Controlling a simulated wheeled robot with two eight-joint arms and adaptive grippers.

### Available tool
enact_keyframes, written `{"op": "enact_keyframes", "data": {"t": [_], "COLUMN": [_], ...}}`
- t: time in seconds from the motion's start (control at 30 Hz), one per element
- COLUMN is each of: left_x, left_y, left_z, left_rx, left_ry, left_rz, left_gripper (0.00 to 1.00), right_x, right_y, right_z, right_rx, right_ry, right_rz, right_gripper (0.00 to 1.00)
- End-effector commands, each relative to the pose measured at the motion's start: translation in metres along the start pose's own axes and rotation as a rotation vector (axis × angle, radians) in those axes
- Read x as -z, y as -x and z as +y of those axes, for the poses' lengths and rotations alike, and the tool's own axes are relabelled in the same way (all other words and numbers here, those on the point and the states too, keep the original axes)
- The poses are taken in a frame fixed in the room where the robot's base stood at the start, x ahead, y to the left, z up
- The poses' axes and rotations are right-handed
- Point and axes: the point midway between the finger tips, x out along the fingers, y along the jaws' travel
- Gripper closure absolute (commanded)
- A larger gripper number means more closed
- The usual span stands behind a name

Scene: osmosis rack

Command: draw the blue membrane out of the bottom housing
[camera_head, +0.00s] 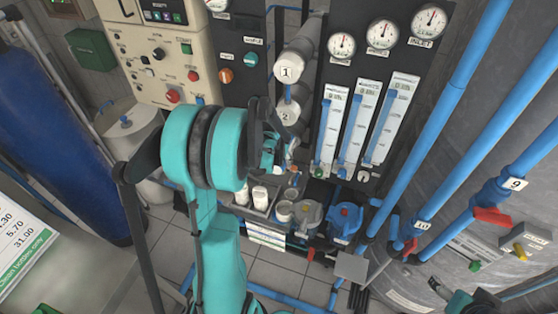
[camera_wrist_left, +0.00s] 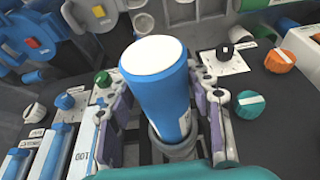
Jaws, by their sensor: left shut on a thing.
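The blue membrane (camera_wrist_left: 155,95), a blue cylinder with a white end, stands between the two fingers of my left gripper (camera_wrist_left: 165,108) in the left wrist view. The gripper is shut on it. A grey ring (camera_wrist_left: 178,148) shows at the membrane's lower end in that view; I cannot tell whether they are joined. In the head view my left gripper (camera_head: 270,145) is in front of the panel, just below the housing marked 2 (camera_head: 287,112). The housing marked 1 (camera_head: 287,73) is above it. A dark part at the lower right edge may be my right gripper (camera_head: 470,302), too cut off to read.
Flowmeters (camera_head: 358,120) and round gauges (camera_head: 382,34) are right of the housings. Blue pipes (camera_head: 470,130) cross the right side. A control box (camera_head: 155,60) with knobs is at the left. Bottles and a blue pump (camera_head: 345,220) stand below the gripper.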

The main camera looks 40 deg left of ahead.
Motion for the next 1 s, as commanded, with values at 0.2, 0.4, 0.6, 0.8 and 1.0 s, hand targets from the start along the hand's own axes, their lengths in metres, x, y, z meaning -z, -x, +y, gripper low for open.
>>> {"op": "enact_keyframes", "data": {"t": [0.2, 0.4, 0.6, 0.8, 1.0], "left_x": [-0.007, -0.014, -0.021, -0.028, -0.034], "left_y": [0.003, 0.005, 0.007, 0.010, 0.012], "left_z": [0.000, 0.000, 0.000, 0.000, 0.000], "left_rx": [0.000, 0.000, 0.000, 0.000, 0.000], "left_ry": [0.001, 0.001, 0.001, 0.001, 0.001], "left_rz": [0.000, 0.000, -0.001, -0.001, -0.001], "left_gripper": [0.86, 0.86, 0.86, 0.86, 0.86], "right_x": [0.000, -0.001, -0.001, -0.001, -0.002], "right_y": [-0.001, -0.001, -0.002, -0.002, -0.002], "right_z": [0.000, 0.000, 0.000, 0.000, 0.000], "right_rx": [0.000, 0.000, 0.000, 0.000, 0.000], "right_ry": [0.000, 0.000, 0.000, 0.000, 0.000], "right_rz": [0.000, 0.000, 0.000, 0.000, 0.000], "right_gripper": [0.24, 0.24, 0.24, 0.24, 0.24]}}
